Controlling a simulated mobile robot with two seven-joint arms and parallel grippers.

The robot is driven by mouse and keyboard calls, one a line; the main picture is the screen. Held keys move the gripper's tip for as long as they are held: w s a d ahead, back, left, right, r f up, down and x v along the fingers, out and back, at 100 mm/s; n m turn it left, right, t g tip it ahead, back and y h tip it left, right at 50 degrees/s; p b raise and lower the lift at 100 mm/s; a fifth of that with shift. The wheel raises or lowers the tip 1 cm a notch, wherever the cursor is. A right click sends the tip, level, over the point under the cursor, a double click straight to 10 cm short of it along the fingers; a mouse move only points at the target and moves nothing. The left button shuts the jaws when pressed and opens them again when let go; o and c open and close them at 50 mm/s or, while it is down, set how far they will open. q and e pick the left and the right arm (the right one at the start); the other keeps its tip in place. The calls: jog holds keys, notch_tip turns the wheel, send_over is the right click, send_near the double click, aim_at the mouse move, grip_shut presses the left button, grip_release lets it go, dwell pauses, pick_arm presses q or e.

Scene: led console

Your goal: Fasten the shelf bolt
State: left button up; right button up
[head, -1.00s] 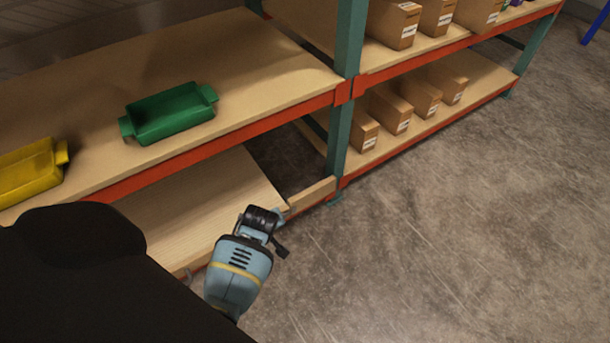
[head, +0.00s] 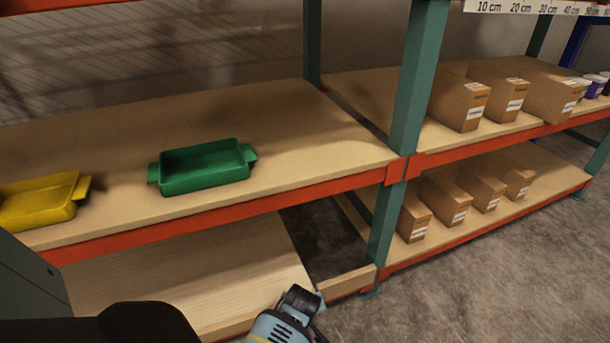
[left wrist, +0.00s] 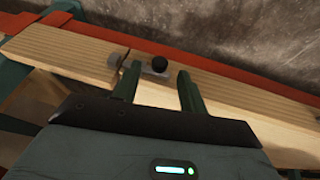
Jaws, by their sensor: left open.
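In the left wrist view my left gripper (left wrist: 160,74) is open, its two dark green fingers pointing at a pale wooden plank (left wrist: 70,48). A round black bolt head (left wrist: 159,64) on a small metal plate shows in the space between the fingertips; I cannot tell whether the fingers are beside it or short of it. A metal piece (left wrist: 118,62) sits just left of it. In the head view my left arm reaches the front of the lower shelf (head: 180,275), with the fingers hidden. My right gripper is not in view.
A green bin (head: 205,168) and a yellow bin (head: 40,203) stand on the upper shelf (head: 310,150). A green upright (head: 410,90) stands right of the open gap (head: 325,240) in the lower shelf. Several cartons (head: 460,100) fill the right bay. The floor (head: 480,285) in front is clear.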

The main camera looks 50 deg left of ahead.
pick_arm(q)
jog(key=shift+b+x, duration=0.45)
jog(key=shift+x, duration=0.7)
jog(key=shift+c, duration=0.4)
grip_shut()
